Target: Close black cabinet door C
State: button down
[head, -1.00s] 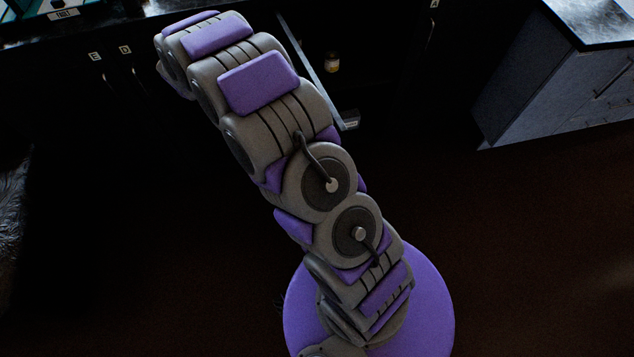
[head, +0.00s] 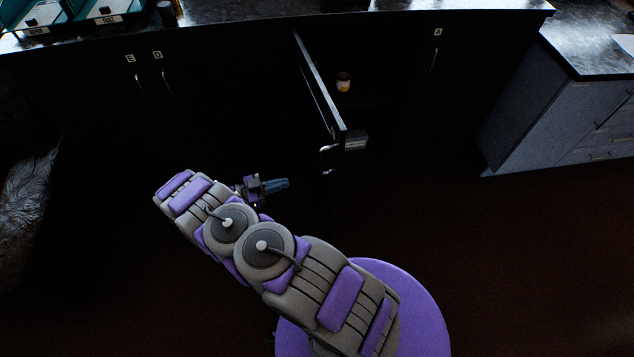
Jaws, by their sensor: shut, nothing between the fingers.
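A black cabinet door (head: 318,84) stands open in the middle of the head view, swung out toward me from the dark cabinet front. Its letter cannot be read, so I cannot confirm that it is C. A metal handle (head: 323,158) is near its free end, on the left side. My gripper (head: 286,183) is shut and empty, pointing right. In the picture it is below and left of the handle, with a visible gap between them.
A small jar (head: 343,82) sits inside the open cabinet. Doors marked E (head: 130,59) and D (head: 157,56) are at left, and door A (head: 437,33) is right of the opening. A grey drawer unit (head: 556,115) stands at right. The dark floor (head: 520,270) at lower right is clear.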

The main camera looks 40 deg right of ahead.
jog(key=s, duration=0.1)
jog(key=b, duration=0.3)
send_near(334, 174)
jog(key=x, duration=0.5)
jog(key=shift+d, duration=0.15)
jog(key=shift+x, duration=0.8)
